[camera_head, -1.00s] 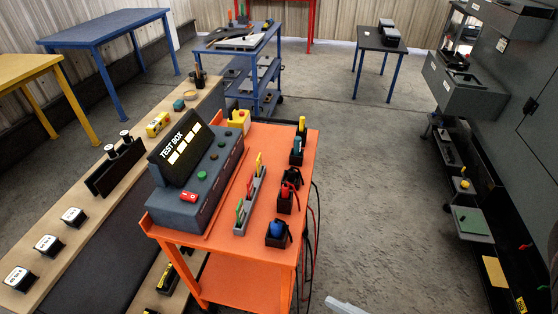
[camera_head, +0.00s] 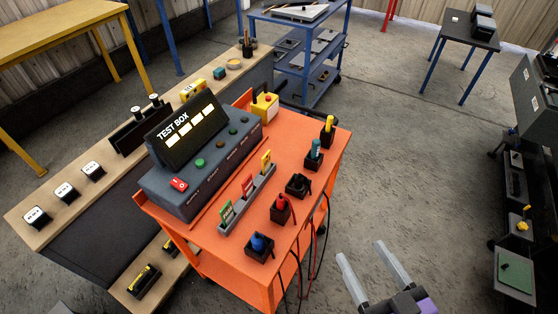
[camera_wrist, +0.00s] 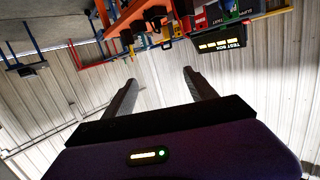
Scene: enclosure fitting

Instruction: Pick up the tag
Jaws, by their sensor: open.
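Three upright tags stand in a grey slotted holder (camera_head: 247,200) on the orange cart: a green tag (camera_head: 226,210), a red tag (camera_head: 247,185) and a yellow tag (camera_head: 266,161). The frames do not show which one is meant. My gripper (camera_head: 360,249) is open and empty, off the cart's right side above the floor, apart from the tags. In the wrist view its two fingers (camera_wrist: 160,76) point toward the wall, with the cart upside down along the top edge.
The dark test box (camera_head: 200,160) stands left of the holder. A row of dark sockets with coloured plugs, such as a blue plug (camera_head: 258,242), lies between the holder and my gripper. Cables hang off the cart's right edge.

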